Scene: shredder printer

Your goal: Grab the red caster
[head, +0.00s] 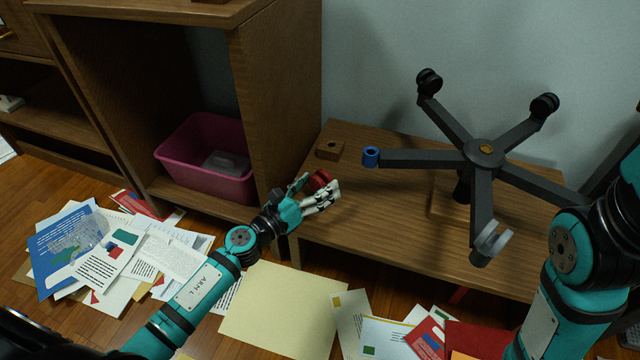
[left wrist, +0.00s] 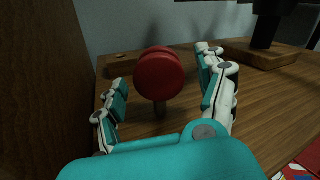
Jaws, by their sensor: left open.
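The red caster (head: 318,180) is at the left end of the low wooden table (head: 365,235), beside the cabinet's side wall. In the left wrist view the red caster (left wrist: 158,76) is upright, its round wheel on top and a short stem below. My left gripper (head: 318,192) is open around it. In the left wrist view the gripper's fingers (left wrist: 162,82) are on either side of the wheel, with a visible gap at the left. Whether the right-hand finger touches it is unclear. My right arm is at the right of the head view, its gripper out of frame.
An upturned chair base (head: 484,152) with black casters (head: 429,82), a blue leg end (head: 371,156) and a grey caster (head: 492,241) is over the table. A wooden block (head: 329,149) lies behind the red caster. A pink bin (head: 205,180) sits in the cabinet. Papers cover the floor.

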